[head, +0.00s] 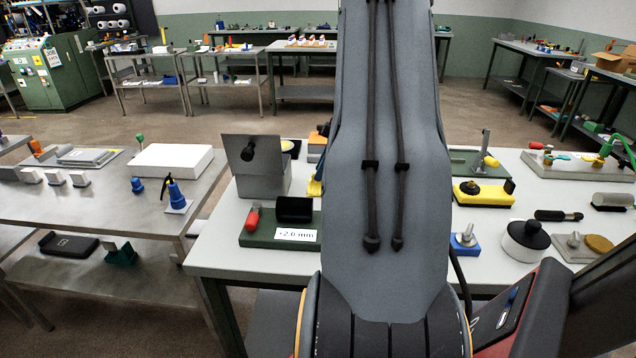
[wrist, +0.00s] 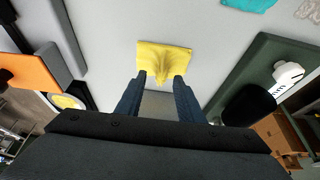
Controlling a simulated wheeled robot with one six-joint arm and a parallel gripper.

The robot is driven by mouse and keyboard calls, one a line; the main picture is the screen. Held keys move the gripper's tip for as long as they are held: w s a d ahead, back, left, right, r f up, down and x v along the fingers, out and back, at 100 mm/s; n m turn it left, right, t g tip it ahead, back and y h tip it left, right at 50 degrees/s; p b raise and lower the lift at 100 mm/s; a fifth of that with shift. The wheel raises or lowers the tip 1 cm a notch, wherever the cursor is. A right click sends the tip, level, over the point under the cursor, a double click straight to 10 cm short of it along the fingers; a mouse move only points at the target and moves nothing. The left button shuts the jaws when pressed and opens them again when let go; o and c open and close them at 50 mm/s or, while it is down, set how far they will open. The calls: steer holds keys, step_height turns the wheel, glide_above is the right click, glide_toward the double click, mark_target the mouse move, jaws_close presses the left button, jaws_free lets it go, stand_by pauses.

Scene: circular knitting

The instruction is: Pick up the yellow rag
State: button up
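The yellow rag (wrist: 163,57) lies crumpled on the light grey table top in the wrist view, with a raised fold in its middle. My gripper (wrist: 160,82) is open, its two dark blue fingers pointing at the rag. The raised fold shows between and just beyond the fingertips; I cannot tell whether they touch it. In the head view my arm hides the gripper and much of the table's middle. A small yellow patch (head: 315,186) shows at the arm's left edge, but I cannot tell whether it is the rag.
An orange block (wrist: 32,72) is at left, and a teal piece (wrist: 247,4) at the top. Bare table surrounds the rag.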

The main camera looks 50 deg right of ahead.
steer(key=shift+p+x, duration=0.3)
steer(key=shift+x, duration=1.15)
steer(key=shift+c, duration=0.4)
jaws_close()
steer(key=shift+r, duration=0.2)
